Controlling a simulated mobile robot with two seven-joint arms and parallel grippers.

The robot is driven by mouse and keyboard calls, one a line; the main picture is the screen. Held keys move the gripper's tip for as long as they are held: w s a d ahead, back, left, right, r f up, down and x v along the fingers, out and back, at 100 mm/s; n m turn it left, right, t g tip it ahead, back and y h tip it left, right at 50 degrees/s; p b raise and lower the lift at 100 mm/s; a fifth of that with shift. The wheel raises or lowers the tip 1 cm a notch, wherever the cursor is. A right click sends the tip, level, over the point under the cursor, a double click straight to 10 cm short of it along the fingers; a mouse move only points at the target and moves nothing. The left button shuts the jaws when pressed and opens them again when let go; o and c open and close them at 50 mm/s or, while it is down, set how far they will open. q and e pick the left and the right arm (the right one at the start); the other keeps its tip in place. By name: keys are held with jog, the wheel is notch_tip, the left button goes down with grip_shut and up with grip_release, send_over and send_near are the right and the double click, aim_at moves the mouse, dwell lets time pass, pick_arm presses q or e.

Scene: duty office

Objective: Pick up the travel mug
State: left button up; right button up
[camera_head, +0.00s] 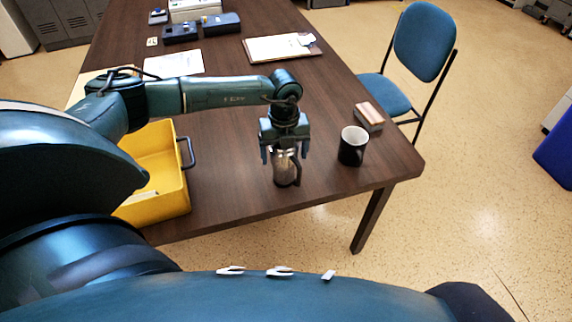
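The travel mug (285,173) stands upright on the dark wooden table (235,185), near its front edge. My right gripper is not in view.
A black mug (351,152) stands close to the right, with a small box (368,117) behind it. A yellow bin (172,204) with a dark handle is at the left. A clipboard (277,48), papers (172,64) and dark devices (220,24) lie farther back. A blue chair (424,42) stands right.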

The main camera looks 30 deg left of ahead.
pick_arm(q)
jog(key=c, duration=1.4)
jog(key=shift+r, duration=0.1)
